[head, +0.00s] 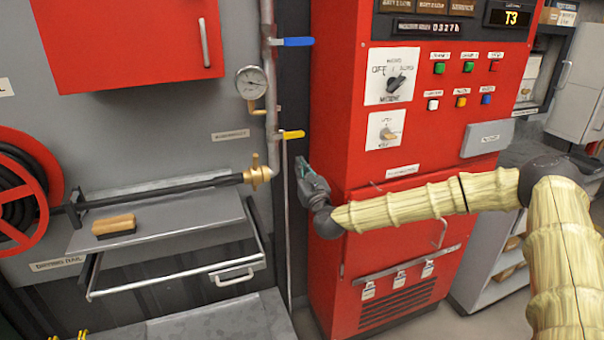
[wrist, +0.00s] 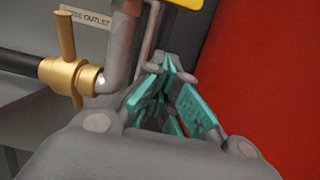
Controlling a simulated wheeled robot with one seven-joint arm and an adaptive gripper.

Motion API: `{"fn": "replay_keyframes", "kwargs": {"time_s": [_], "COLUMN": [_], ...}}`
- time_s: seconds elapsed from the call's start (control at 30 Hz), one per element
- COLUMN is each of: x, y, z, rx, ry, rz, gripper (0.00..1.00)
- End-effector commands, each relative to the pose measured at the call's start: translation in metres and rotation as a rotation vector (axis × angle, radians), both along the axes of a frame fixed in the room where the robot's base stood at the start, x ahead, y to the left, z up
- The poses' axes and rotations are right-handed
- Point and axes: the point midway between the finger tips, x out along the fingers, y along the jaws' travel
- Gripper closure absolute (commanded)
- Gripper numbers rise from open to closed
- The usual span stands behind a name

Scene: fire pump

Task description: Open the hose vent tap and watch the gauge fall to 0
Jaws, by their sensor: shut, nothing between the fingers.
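A yellow lever tap (head: 291,134) sticks out to the right of the vertical grey pipe; part of it shows at the top of the wrist view (wrist: 186,3). A brass valve (head: 258,175) joins the black hose to the pipe's lower end; in the wrist view its brass handle (wrist: 65,36) stands upright. I cannot tell which one is the vent tap. The round gauge (head: 251,82) sits left of the pipe; its reading is too small to make out. My gripper (head: 301,167) is shut and empty, right of the brass valve and below the yellow lever, apparently touching neither.
A blue lever (head: 294,42) sits higher on the pipe. The red pump cabinet (head: 335,130) stands close on the right.

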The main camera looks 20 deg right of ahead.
Motion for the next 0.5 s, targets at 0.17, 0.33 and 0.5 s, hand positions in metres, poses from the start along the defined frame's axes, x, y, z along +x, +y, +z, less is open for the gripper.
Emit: {"fn": "replay_keyframes", "kwargs": {"time_s": [0.17, 0.33, 0.5], "x": [0.026, 0.026, 0.026], "y": [0.001, 0.001, 0.001], "z": [0.009, 0.030, 0.044], "rx": [0.000, 0.000, 0.000], "ry": [-0.002, -0.002, -0.002], "rz": [0.000, 0.001, 0.001], "gripper": [1.00, 1.00, 1.00]}}
